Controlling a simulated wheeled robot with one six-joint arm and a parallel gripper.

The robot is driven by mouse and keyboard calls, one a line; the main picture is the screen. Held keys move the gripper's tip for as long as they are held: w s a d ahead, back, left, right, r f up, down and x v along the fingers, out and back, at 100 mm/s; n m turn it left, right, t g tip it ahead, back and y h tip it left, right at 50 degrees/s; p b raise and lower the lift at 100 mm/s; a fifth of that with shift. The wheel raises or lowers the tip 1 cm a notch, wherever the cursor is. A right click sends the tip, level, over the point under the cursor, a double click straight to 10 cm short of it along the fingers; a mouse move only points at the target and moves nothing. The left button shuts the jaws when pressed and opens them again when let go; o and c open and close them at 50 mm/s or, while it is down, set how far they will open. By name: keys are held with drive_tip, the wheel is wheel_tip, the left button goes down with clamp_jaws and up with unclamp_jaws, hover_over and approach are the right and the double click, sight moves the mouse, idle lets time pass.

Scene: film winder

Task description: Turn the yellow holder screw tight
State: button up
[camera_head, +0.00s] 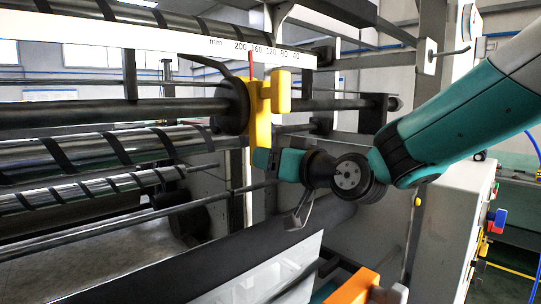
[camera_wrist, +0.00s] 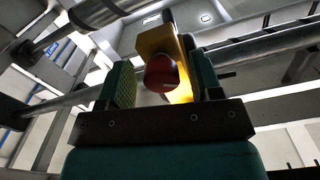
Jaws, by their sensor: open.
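The yellow holder (camera_head: 262,112) sits on the dark horizontal shaft, against a black round flange. It also shows in the wrist view (camera_wrist: 155,40), above my gripper. A round red screw knob (camera_wrist: 162,73) is on its underside in the wrist view. In the head view I cannot make out the knob. In the wrist view my gripper (camera_wrist: 160,82) is open, with a finger on each side of the red knob. A gap shows at the left finger; contact on the right is unclear.
A white ruler bar (camera_head: 150,43) runs above the shaft, close over the holder. Striped rollers (camera_head: 100,150) fill the left side. A dark shaft (camera_head: 120,112) leads into the flange. A white cabinet (camera_head: 455,225) with coloured knobs stands at the right.

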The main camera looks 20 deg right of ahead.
drive_tip(key=shift+a, duration=0.1)
drive_tip(key=c, duration=0.9)
